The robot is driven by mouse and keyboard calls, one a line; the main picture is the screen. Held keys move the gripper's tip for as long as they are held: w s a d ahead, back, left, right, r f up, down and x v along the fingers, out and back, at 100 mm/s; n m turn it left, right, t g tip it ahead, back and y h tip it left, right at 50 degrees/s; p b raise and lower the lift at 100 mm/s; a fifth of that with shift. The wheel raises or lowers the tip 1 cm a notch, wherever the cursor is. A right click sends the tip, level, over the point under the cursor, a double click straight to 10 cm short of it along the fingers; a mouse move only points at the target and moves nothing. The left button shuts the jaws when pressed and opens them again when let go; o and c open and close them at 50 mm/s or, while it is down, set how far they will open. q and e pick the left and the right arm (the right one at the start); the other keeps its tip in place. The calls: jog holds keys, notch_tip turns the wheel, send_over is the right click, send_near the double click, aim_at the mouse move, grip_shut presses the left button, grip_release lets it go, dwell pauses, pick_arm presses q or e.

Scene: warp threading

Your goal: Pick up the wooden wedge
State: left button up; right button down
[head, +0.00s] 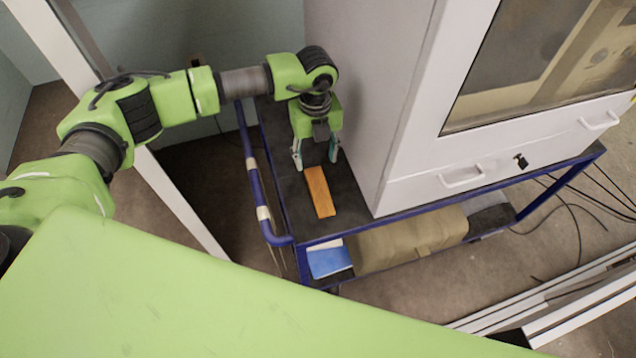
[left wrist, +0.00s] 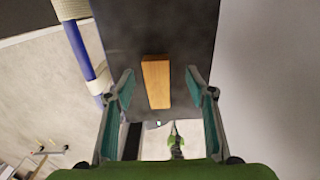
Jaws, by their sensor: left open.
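The wooden wedge (head: 320,191) is an orange-brown block lying flat on the dark top of a blue-framed cart (head: 350,219). It also shows in the left wrist view (left wrist: 156,82), centred between the fingers. My left gripper (head: 315,163) points down just behind the wedge's far end in the head view. Its fingers are apart and empty. In the left wrist view my left gripper (left wrist: 160,88) has one finger on each side of the wedge in the picture, with gaps on both sides. I cannot tell the height between fingertips and wedge. My right gripper is not in view.
A large grey-white cabinet (head: 400,110) stands on the cart, close to the right of the wedge. A blue rail (head: 258,190) runs along the cart's left side. The lower shelf holds a blue item (head: 329,262) and a brown package (head: 412,240). Cables (head: 575,205) lie at right.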

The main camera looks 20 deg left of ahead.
aim_at(314, 171)
pick_arm(q)
jog(key=shift+s+a+f+p, duration=0.1)
jog(key=shift+s+f+p, duration=0.15)
jog(key=shift+f, duration=0.35)
jog(key=shift+s+f+p, duration=0.15)
jog(key=shift+f+p, duration=0.2)
jog(key=shift+f, duration=0.2)
notch_tip(314, 171, down, 3)
jog(key=shift+f, duration=0.15)
jog(key=c, duration=1.2)
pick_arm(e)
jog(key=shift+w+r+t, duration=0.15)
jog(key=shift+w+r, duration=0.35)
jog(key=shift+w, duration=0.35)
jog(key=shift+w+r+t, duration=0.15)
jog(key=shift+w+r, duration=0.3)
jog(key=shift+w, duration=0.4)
